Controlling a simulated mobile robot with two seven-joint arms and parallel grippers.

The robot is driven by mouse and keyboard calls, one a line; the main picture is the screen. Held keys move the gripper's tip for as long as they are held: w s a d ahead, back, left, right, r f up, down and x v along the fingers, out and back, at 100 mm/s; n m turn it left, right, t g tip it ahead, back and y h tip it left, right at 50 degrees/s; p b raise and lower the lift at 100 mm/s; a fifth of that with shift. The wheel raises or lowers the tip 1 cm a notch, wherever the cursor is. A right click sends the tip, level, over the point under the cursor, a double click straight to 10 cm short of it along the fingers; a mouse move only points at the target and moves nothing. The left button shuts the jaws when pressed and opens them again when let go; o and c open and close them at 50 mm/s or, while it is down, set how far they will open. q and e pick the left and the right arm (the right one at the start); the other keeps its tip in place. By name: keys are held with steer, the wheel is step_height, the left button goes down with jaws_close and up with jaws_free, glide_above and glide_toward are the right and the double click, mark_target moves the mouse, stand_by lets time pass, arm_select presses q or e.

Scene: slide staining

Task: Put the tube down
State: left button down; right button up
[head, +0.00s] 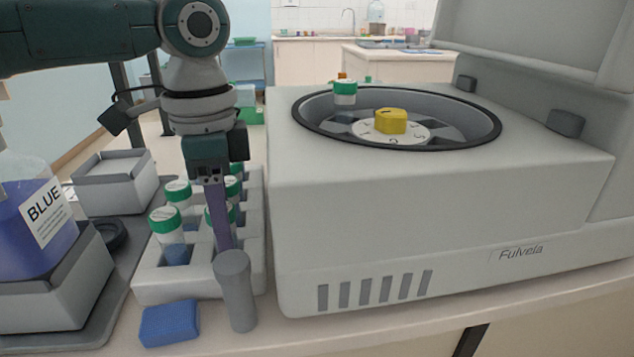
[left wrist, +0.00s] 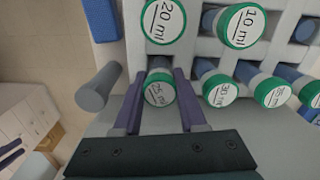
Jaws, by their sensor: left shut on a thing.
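My left gripper (head: 222,238) points down over the front right part of the white tube rack (head: 150,288). Its purple fingers are shut on a green-capped tube marked 25 ml (left wrist: 159,90), one finger on each side. In the head view a finger partly covers this tube. It is at the rack, but I cannot tell whether its bottom rests in a hole. Other green-capped tubes stand in the rack, among them the 20 ml tube (left wrist: 163,22), the 10 ml tube (left wrist: 240,26) and the 30 ml tube (left wrist: 220,91).
A grey upright cylinder (head: 236,290) and a blue block (head: 168,323) are in front of the rack. The open centrifuge (head: 400,210) stands close on the right, with a green-capped tube (head: 345,92) in its bowl. A blue-filled bottle (head: 38,225) stands left.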

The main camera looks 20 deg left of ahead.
arm_select(q)
steer(key=shift+c, duration=2.3)
jaws_free()
step_height(320, 180, up, 13)
steer(key=p, duration=0.1)
